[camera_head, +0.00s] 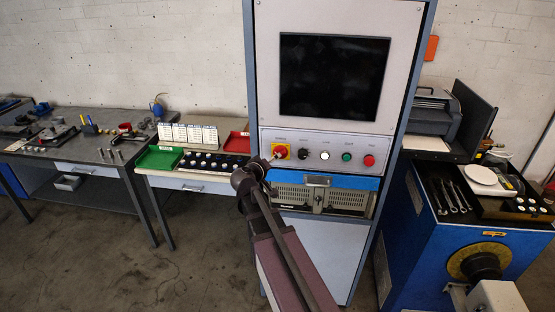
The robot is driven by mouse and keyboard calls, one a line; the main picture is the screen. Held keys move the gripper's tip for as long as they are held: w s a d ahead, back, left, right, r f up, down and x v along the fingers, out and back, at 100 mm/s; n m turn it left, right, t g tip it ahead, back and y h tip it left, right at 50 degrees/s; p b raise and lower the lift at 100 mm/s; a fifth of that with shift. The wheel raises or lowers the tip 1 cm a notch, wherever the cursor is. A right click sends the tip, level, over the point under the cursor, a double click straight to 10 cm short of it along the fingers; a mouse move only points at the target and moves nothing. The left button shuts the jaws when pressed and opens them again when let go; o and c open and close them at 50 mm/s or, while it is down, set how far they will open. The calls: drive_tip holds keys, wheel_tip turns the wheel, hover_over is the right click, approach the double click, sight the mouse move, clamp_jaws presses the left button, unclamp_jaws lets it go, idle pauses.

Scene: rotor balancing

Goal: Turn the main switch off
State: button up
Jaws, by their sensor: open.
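The main switch (280,151) is a red knob on a yellow plate at the left end of the control strip on the tall grey cabinet (262,60). My arm reaches up from the bottom middle of the view. My gripper (272,161) is at the lower left of the switch, very close to it. Its jaws are open, but the fingers are small and dark here. I cannot tell whether they touch the knob or are around it. The knob's exact angle is too small to read.
Right of the switch are a black knob (303,154), a white button (325,156), a green button (347,157) and a red button (369,160). The screen (333,76) above is dark. Workbenches stand left; a blue machine (425,240) stands right.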

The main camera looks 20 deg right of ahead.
drive_tip(key=b+x, duration=0.2)
drive_tip(key=x, duration=0.6)
drive_tip(key=shift+d+f, duration=0.1)
